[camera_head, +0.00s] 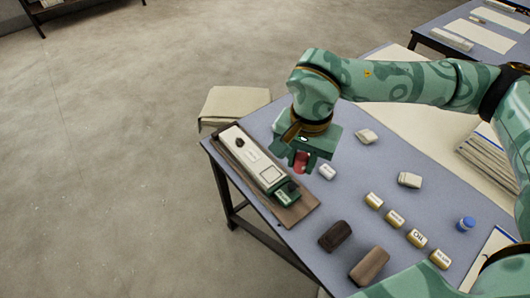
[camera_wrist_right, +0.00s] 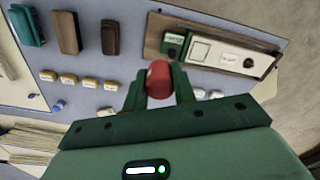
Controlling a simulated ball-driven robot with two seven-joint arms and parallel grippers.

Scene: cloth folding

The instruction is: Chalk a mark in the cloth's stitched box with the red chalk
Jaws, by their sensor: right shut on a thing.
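The red chalk (camera_head: 301,160) is a short red piece between the fingers of my right gripper (camera_head: 304,166). It also shows in the right wrist view (camera_wrist_right: 159,79), where both fingers close on it. The cloth appears to be the long off-white strip (camera_head: 243,152) on a brown board (camera_head: 297,212). It bears a dark dot, small print and a square outline (camera_head: 270,175), which looks like the stitched box; the outline also shows in the right wrist view (camera_wrist_right: 200,52). My gripper hangs beside and above the board, and the chalk appears apart from the cloth. My left gripper is not seen.
A dark green labelled block (camera_head: 287,193) sits at the board's near end. Two brown blocks (camera_head: 335,236) (camera_head: 369,265), several gold-sided labelled blocks (camera_head: 396,218), small white pieces (camera_head: 327,172) and a blue-capped object (camera_head: 466,224) stand on the blue-grey table (camera_head: 340,200).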

